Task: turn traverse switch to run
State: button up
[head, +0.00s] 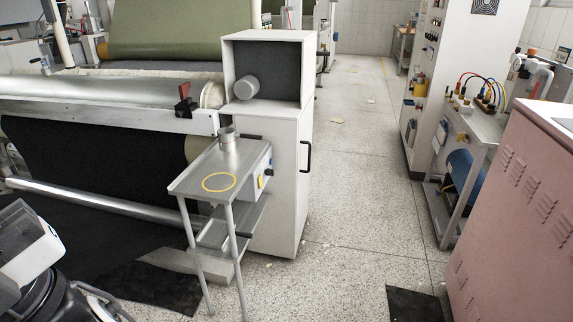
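A small grey control box (258,173) is fixed to the right side of a metal side table in the head view. It carries a blue knob, a dark knob and a pale yellow label, seen at a steep angle. I cannot read any marking or tell which knob is the traverse switch, or its setting. A red lever (184,91) on a dark mount stands on the machine's rail, left of the white cabinet. Part of my arm shows at the lower left, well apart from the box. My gripper's fingers are not in view.
The side table (190,180) has thin legs, a yellow ring on its top and a metal cup (227,135). A white cabinet (285,185) with a black handle stands behind it. A pink cabinet (520,210) is at the right. The speckled floor (345,230) between is mostly clear.

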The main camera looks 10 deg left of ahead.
aim_at(269, 172)
jog(key=i+l, duration=0.25)
jog(key=i, duration=0.2)
jog(key=i+l, duration=0.3)
jog(key=i, duration=0.15)
jog(key=i+l+z, duration=0.1)
jog(key=i+l, duration=0.15)
jog(key=i, duration=0.2)
jog(key=i+l, duration=0.2)
jog(key=i, duration=0.25)
